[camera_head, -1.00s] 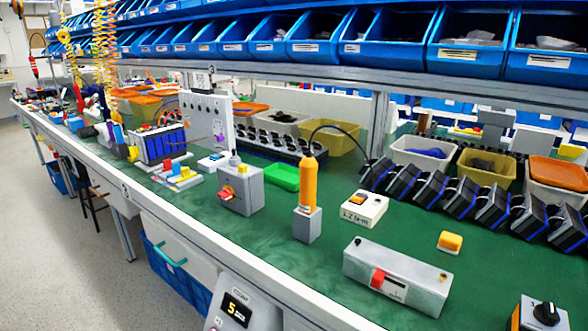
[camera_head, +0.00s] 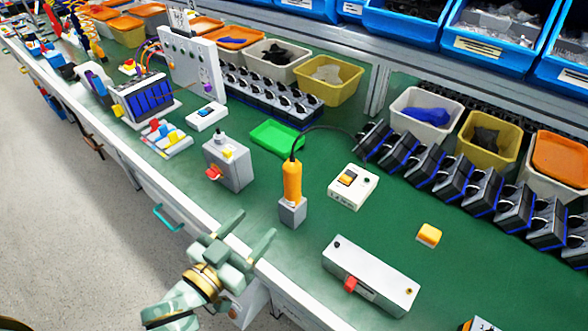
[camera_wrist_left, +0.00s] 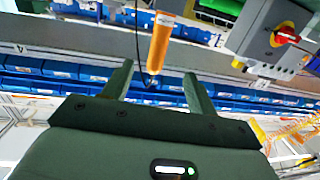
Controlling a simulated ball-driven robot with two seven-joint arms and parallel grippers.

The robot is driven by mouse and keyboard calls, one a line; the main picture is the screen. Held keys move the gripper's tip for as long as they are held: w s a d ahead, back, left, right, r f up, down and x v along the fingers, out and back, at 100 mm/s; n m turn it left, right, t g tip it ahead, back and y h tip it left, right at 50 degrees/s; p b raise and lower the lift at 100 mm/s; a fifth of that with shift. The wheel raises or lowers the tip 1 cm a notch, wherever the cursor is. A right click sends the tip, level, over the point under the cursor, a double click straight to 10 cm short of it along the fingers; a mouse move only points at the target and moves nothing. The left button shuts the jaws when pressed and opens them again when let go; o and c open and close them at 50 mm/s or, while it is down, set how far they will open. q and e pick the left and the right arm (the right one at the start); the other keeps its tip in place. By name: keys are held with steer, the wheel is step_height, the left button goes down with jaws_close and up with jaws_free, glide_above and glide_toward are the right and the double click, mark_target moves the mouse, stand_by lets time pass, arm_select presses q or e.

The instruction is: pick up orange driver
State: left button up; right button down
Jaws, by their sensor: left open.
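The orange driver (camera_head: 292,180) stands upright in a small grey block holder (camera_head: 292,212) on the green bench top, with a black cable running from its top. My left gripper (camera_head: 250,237) is open and empty near the bench's front edge, to the left of and nearer than the driver, not touching it. In the left wrist view the driver (camera_wrist_left: 159,45) shows beyond the two spread fingers (camera_wrist_left: 158,82), roughly between them and apart from them. My right gripper is not in view.
A grey switch box (camera_head: 228,165) with a red knob stands left of the driver. A white switch box (camera_head: 352,187) is on its right, a long grey box (camera_head: 370,277) nearer right. A green tray (camera_head: 277,137) lies behind. Green surface between gripper and holder is clear.

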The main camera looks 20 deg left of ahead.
mark_target(288, 184)
arm_select(q)
steer(key=x, duration=0.3)
steer(key=r+b+x, duration=0.1)
steer(key=x, duration=0.6)
steer(key=shift+w+d+r+b, duration=0.25)
steer(key=shift+w+r+b, duration=0.1)
steer(key=shift+w+b, duration=0.05)
steer(key=b+x, duration=0.2)
steer(key=x, duration=0.3)
steer(key=shift+w+f, duration=0.1)
steer(key=shift+w, duration=0.2)
steer(key=shift+s, duration=0.1)
jaws_close()
